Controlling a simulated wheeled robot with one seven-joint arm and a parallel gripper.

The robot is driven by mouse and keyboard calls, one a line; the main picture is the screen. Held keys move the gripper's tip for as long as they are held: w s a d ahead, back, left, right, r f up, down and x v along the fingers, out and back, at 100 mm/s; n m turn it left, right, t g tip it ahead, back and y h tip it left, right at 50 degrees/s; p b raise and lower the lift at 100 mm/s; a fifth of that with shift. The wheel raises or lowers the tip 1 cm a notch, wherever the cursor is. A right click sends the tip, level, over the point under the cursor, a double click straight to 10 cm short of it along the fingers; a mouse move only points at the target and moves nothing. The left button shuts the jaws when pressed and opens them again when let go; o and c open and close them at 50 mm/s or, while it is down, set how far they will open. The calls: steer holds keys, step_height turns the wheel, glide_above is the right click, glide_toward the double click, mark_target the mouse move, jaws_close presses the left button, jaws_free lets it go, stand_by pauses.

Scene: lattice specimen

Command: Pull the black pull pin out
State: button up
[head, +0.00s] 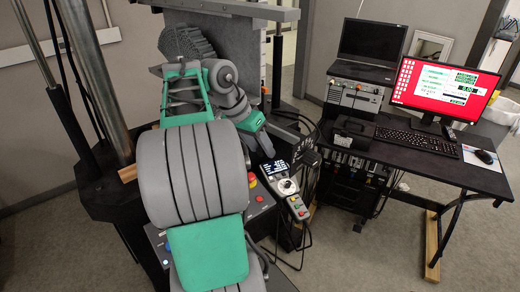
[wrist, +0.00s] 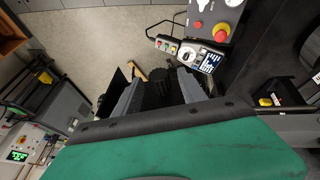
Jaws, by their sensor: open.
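I cannot pick out the black pull pin for certain in either view. My gripper (wrist: 160,82) is open in the wrist view, with a grey finger on each side. A dark, ribbed, round shape shows between the fingers, and I cannot tell what it is or whether it is touched. In the head view my gripper (head: 264,146) is small and dark at the end of my folded arm, left of the hand controller. My arm hides much of the testing machine behind it.
A hand controller (head: 289,190) with a screen and a red emergency stop (head: 252,180) are close to my gripper. The testing machine has a thick steel column (head: 98,60) at left. A black desk (head: 430,155) with a red-screened monitor (head: 438,82) stands right. Grey floor lies between.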

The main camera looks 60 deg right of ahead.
steer(key=shift+c, duration=0.2)
jaws_close()
stand_by(0.3)
steer(key=shift+r, duration=0.1)
stand_by(0.7)
